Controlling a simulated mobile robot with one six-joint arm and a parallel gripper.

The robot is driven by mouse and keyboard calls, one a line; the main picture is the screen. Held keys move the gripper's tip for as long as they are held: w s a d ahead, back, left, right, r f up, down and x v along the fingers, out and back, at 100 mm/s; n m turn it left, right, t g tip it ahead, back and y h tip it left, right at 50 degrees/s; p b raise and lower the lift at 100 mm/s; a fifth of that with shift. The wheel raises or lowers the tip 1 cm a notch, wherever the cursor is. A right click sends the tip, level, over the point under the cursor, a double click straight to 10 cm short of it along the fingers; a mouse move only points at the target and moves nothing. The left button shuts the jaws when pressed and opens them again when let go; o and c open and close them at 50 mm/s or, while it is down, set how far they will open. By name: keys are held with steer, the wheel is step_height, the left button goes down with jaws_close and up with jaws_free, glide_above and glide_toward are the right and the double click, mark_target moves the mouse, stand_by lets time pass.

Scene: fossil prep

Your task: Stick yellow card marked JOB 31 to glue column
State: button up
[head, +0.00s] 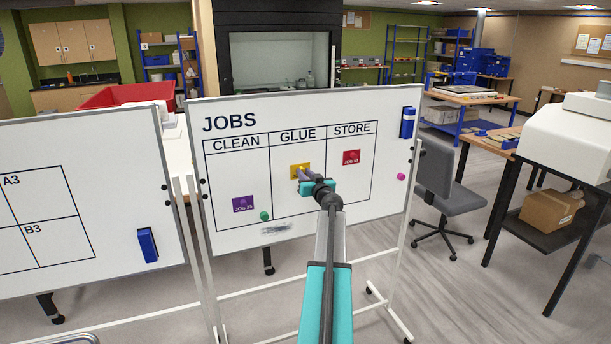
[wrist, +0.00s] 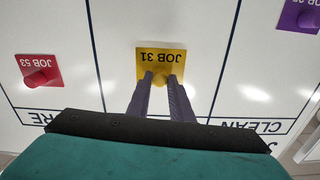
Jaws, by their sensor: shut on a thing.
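The yellow card marked JOB 31 (wrist: 174,53) is at the jobs board, within the GLUE column in both views. It also shows in the head view (head: 296,168), partly hidden by my gripper. In the wrist view it looks upside down, between two column lines. My gripper (wrist: 163,78) is shut on the yellow knob on the card's face. The card looks flat at the board; I cannot tell whether it touches. The GLUE column (head: 298,205) of the whiteboard is otherwise empty in its upper part.
A purple card (head: 243,204) is in the CLEAN column and a red card (head: 351,157) in the STORE column. A green magnet (head: 265,216), a pink magnet (head: 401,177) and a blue eraser (head: 407,122) are on the board. Another whiteboard (head: 110,215) stands left.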

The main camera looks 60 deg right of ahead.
steer(key=shift+w+d, duration=0.35)
steer(key=shift+w, duration=0.15)
stand_by(0.4)
stand_by(0.3)
steer(key=o, duration=0.8)
steer(key=v, duration=0.7)
stand_by(0.4)
